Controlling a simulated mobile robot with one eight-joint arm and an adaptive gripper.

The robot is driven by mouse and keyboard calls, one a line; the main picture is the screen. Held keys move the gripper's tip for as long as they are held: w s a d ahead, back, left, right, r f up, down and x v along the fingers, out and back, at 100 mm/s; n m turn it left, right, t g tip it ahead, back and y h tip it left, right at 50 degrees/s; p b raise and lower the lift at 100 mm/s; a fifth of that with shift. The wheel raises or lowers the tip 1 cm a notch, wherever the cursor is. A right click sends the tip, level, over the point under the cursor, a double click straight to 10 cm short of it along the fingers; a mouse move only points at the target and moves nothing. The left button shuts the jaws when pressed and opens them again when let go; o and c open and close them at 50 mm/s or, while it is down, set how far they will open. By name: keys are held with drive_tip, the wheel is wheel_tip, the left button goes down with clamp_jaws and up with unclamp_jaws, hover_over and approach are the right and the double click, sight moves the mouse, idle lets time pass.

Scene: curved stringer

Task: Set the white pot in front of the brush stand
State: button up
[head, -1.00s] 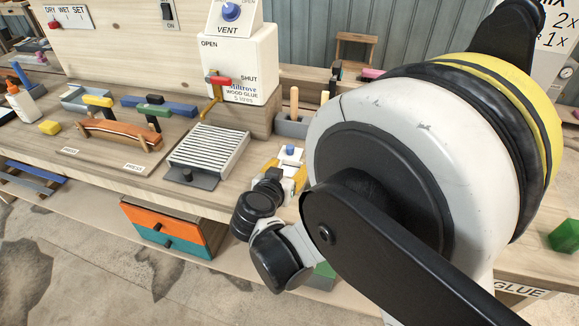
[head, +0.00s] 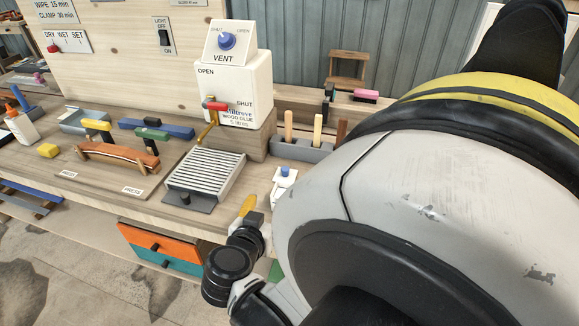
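A small white pot (head: 284,188) with a blue knob on top stands on the bench, right of the slatted grate. Its right side meets the edge of my arm in the picture, which may hide part of it. The grey brush stand (head: 290,150) is behind it, with several upright wooden handles. My gripper (head: 248,206) shows only as a yellow tip beyond my dark wrist, left of and nearer than the pot. A gap shows between the tip and the pot. The fingers are mostly hidden, so I cannot tell their opening.
A white glue dispenser (head: 235,88) with a red-handled tap stands on a wooden block behind the slatted grate (head: 207,177). A curved wooden piece (head: 117,156) sits in a press at left. My arm hides the right of the bench.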

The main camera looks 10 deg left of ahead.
drive_tip(key=d+r+g+h, duration=0.1)
drive_tip(key=d+r+g, duration=0.3)
drive_tip(key=d, duration=1.3)
drive_tip(key=s+d+r+g+y, duration=0.1)
drive_tip(key=s+d+r, duration=0.1)
drive_tip(key=s+d, duration=0.3)
drive_tip(key=s+d+r+g+y, duration=0.1)
drive_tip(key=s+d+r, duration=0.1)
drive_tip(key=s+d, duration=0.4)
drive_tip(key=d, duration=0.4)
drive_tip(key=shift+d+r+n, duration=0.25)
drive_tip(key=shift+r+n, duration=0.1)
drive_tip(key=shift+n, duration=0.05)
